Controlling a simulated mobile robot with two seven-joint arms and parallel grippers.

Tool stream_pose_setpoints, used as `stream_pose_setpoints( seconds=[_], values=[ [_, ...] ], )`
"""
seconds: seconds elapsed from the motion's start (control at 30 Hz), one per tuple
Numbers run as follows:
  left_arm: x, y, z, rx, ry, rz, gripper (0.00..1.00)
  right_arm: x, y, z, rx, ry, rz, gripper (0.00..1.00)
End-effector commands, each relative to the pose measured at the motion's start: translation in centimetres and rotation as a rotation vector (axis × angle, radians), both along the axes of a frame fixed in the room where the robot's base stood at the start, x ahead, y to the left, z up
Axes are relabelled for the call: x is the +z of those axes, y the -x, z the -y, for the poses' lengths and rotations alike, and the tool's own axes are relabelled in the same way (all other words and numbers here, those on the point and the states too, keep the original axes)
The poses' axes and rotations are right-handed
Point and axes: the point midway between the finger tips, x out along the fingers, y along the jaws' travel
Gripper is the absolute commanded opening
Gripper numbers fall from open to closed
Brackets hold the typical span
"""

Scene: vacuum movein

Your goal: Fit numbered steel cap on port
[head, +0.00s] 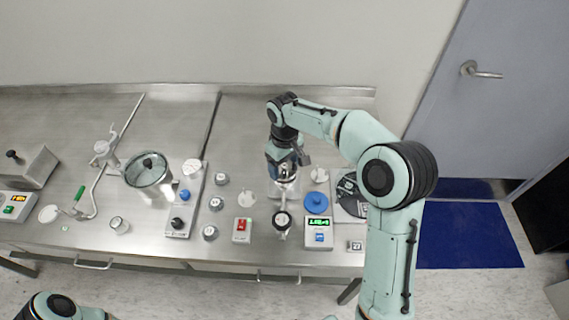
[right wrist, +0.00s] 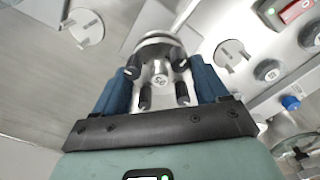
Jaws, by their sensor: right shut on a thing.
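My right gripper (head: 284,168) points down over the steel fitting at the middle of the bench. In the right wrist view its black-tipped fingers (right wrist: 160,82) are shut around a small steel cap (right wrist: 160,70) with a dark marking, too small to read surely. A wider round steel rim (right wrist: 158,38) shows just beyond the cap; I cannot tell whether the cap is seated on it. In the head view the gripper hides most of the cap. Several other grey steel caps stand on the bench, among them one (head: 216,203) and one (head: 210,232). My left gripper is out of view.
Right of the fitting are a blue disc (head: 316,203), a scale with green digits (head: 318,232) and a dark disc (head: 350,196). The back of the steel bench (head: 255,115) is clear.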

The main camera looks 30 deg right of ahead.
Motion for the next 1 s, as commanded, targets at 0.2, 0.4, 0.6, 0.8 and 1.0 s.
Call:
stream_pose_setpoints(
  seconds=[0.2,0.4,0.6,0.8,1.0],
  values=[
    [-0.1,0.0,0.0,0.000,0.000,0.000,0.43,0.0,0.0,0.0,0.000,0.001,0.002,0.39],
    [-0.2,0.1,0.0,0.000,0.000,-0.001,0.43,-0.3,0.0,0.0,0.000,0.001,0.002,0.39],
    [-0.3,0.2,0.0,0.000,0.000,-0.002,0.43,-0.5,0.0,0.0,0.000,0.001,0.002,0.39],
    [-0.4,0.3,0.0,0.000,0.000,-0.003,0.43,-0.7,0.0,0.0,0.000,0.001,0.002,0.39],
    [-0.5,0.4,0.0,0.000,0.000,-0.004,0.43,-1.0,0.0,0.0,0.000,0.001,0.002,0.39]
  ],
)
